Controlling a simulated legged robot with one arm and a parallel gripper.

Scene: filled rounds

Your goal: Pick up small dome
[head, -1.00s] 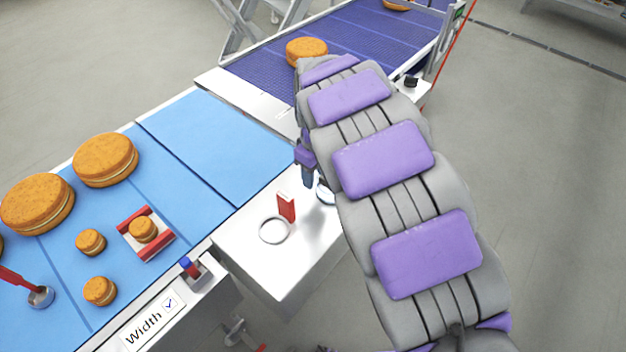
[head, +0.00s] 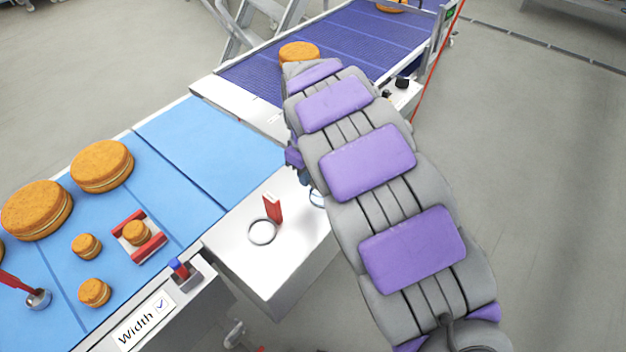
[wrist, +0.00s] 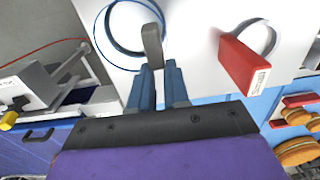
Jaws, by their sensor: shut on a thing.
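In the wrist view, my gripper (wrist: 160,75) has its two blue fingers close together at the lower end of a grey upright piece (wrist: 152,45). This piece stands against a clear, blue-rimmed round thing (wrist: 108,40), which I take to be the small dome with its grey handle. In the head view, only a bit of the dome's rim (head: 316,198) shows beside my arm. My gripper is mostly hidden behind my arm there. I cannot tell whether the dome touches the white surface.
A white box top (head: 285,262) carries a red block (head: 272,208) and a pale ring (head: 262,231). A blue belt (head: 190,150) at the left holds several round filled biscuits and a red-sided holder (head: 150,248). A purple conveyor (head: 350,40) lies behind.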

